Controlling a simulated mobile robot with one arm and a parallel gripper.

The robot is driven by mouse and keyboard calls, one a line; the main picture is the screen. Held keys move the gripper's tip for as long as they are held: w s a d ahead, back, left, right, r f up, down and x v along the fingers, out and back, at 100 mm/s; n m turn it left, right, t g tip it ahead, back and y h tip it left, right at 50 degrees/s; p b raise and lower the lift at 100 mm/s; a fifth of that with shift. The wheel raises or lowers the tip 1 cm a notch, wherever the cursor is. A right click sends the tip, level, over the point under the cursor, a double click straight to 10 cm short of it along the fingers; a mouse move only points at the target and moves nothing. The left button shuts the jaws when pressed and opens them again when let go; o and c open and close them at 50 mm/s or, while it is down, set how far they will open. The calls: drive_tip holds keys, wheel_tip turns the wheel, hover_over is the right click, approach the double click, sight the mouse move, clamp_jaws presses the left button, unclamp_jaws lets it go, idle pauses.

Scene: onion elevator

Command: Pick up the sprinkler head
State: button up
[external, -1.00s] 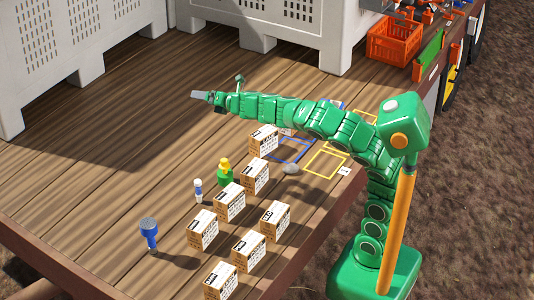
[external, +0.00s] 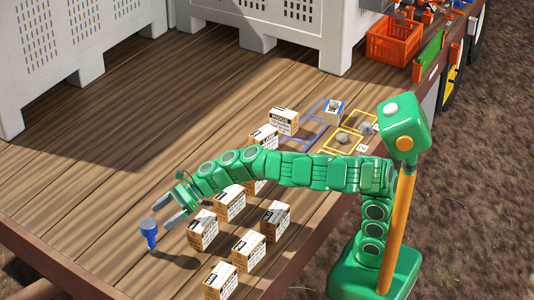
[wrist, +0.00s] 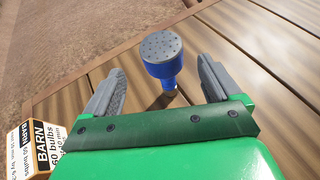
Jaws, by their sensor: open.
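The sprinkler head (external: 149,232) is blue with a grey, perforated round top. It stands upright on the wooden deck near the front left edge. In the wrist view the sprinkler head (wrist: 162,52) shows ahead of my gripper, roughly centred between the fingers. My gripper (external: 164,212) is open and empty. In the external view its two grey fingers point left, with their tips just short of the sprinkler head. In the wrist view my gripper (wrist: 160,66) has one finger on each side, with a gap to the sprinkler head. The exact height of the fingers is hard to tell.
Several cardboard boxes stand right of my gripper, the closest being a box (external: 203,229) beside the fingers. A labelled box (wrist: 42,148) shows at the lower left of the wrist view. White crates (external: 60,60) stand at the back. The deck (external: 90,190) left of the sprinkler head is clear.

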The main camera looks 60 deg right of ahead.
sight(148, 227)
drive_tip(key=shift+x, duration=3.15)
drive_tip(key=shift+w+a+f, duration=0.3)
drive_tip(key=c, duration=1.2)
